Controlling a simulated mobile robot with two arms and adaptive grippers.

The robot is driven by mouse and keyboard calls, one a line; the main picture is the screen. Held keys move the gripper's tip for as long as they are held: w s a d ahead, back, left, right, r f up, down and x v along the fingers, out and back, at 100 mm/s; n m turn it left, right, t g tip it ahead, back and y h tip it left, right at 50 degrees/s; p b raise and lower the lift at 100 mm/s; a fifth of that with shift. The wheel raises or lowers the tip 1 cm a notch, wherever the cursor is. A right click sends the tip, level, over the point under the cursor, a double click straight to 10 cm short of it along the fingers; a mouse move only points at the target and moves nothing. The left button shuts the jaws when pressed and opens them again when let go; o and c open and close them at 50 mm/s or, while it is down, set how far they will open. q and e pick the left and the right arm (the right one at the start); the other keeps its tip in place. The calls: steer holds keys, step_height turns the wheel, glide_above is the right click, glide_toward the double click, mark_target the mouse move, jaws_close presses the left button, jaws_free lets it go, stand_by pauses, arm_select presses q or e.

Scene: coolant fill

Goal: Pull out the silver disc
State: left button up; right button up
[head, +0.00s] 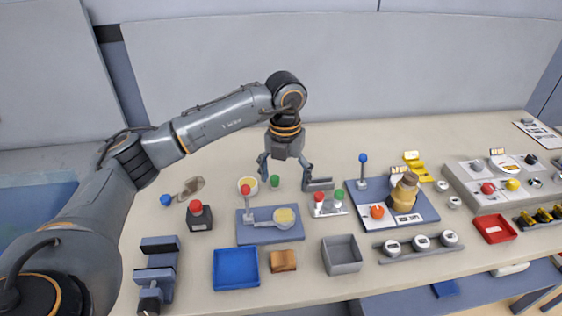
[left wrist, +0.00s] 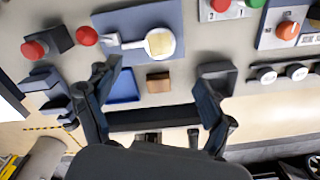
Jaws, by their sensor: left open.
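Several pale silver-grey round pieces are in view, and I cannot tell which one is the silver disc. A row of discs (head: 421,242) sits on a dark rail at the front right of the bench. Two more small ones (head: 454,201) lie behind that rail. The row also shows at the right of the left wrist view (left wrist: 266,75). My left gripper (head: 285,172) is open and empty, pointing down over the back middle of the bench, left of and apart from these discs. Its spread fingers show in the left wrist view (left wrist: 157,78). My right gripper is not in view.
A blue plate (head: 250,233) with a red-knobbed lever and a round yellow-topped dish (head: 286,217) stands below my gripper. Nearby are a blue tray (head: 236,268), a brown block (head: 283,261) and a grey bin (head: 342,254). A grey button panel (head: 464,176) stands right.

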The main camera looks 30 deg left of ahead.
arm_select(q)
steer(key=p, duration=0.2)
glide_above(284, 216)
step_height(284, 216, down, 4)
steer(key=shift+s+d+f, duration=0.1)
steer(key=shift+s, duration=0.05)
step_height(284, 216, down, 8)
steer(key=shift+r+p, duration=0.15)
steer(key=shift+p, duration=0.55)
steer(key=shift+f, duration=0.6)
steer(key=shift+w+f, duration=0.2)
steer(key=shift+f, duration=0.05)
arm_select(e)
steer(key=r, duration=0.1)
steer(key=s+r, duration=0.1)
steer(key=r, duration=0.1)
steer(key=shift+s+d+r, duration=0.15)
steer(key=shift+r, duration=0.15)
arm_select(q)
steer(key=c, duration=1.1)
steer(key=o, duration=0.5)
steer(key=c, duration=0.4)
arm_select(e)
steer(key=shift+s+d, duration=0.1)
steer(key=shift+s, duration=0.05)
